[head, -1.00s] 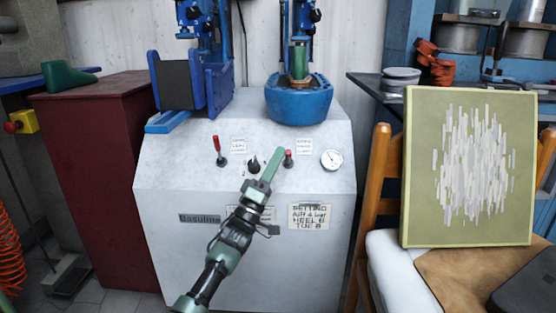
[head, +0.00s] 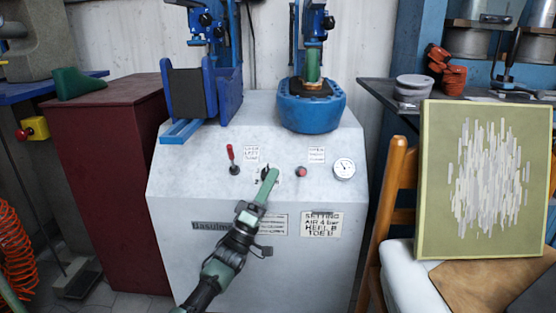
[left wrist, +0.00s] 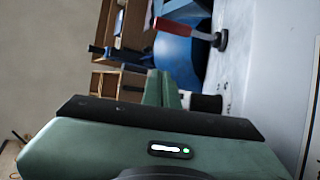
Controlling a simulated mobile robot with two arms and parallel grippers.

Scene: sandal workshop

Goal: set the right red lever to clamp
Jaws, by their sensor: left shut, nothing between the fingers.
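The right red lever (head: 301,171) is on the front panel of the pale machine (head: 190,185), left of the round gauge. It looks foreshortened in the head view; in the left wrist view a red lever (left wrist: 187,30), apparently the same one, sticks out from the panel. The left red lever (head: 231,155) stands upright. My left gripper (head: 273,172) is shut and empty, its fingertips in front of the black dial between the levers, left of the right lever and apart from it. The shut fingers also show in the left wrist view (left wrist: 162,88). My right gripper is not in view.
The gauge (head: 344,169) is right of the right lever. A blue cushioned press part (head: 311,110) stands above the panel. A wooden chair (head: 395,195) with a framed picture (head: 480,180) stands at right. A dark red cabinet (head: 105,190) stands at left.

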